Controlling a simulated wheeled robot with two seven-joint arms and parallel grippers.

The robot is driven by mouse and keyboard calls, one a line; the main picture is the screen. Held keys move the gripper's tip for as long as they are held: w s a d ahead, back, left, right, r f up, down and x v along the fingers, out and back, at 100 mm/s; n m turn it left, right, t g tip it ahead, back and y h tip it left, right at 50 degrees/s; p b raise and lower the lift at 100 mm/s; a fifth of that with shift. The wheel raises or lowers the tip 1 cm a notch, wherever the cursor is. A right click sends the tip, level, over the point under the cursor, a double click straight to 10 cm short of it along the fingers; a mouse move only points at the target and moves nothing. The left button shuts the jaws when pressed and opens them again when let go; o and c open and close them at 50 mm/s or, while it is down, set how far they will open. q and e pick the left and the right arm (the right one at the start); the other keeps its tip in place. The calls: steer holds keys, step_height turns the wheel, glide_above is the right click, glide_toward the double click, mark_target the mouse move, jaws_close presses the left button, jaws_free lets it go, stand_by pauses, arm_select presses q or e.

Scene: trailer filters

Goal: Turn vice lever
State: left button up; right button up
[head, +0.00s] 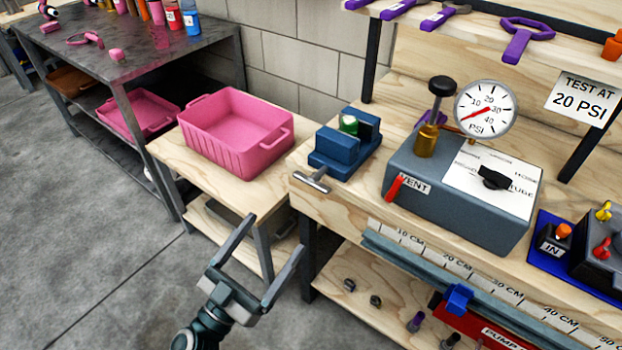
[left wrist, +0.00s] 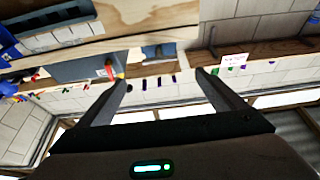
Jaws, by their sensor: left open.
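A blue vice (head: 340,145) stands on the left end of the wooden bench in the head view. A green-topped part (head: 349,124) sits between its jaws. The vice's grey metal lever (head: 312,180) is a T-shaped bar at the front left, out over the bench edge. My left gripper (head: 270,237) is open and empty, below and to the left of the lever, apart from it. In the left wrist view its two fingers (left wrist: 165,78) are spread with nothing between them. My right gripper is in neither view.
A pink bin (head: 237,132) stands on a lower wooden table left of the vice. A grey test box (head: 455,190) with a gauge (head: 485,109) and red vent lever (head: 394,188) stands right of the vice. A lower shelf holds small parts. Open floor lies left of my gripper.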

mark_target(309, 185)
arm_select(q)
steer(key=p+x, duration=0.1)
steer(key=x, duration=1.4)
steer(key=shift+p, duration=0.3)
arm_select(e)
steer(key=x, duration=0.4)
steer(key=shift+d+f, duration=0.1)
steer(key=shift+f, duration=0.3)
arm_select(q)
steer(key=c, duration=1.1)
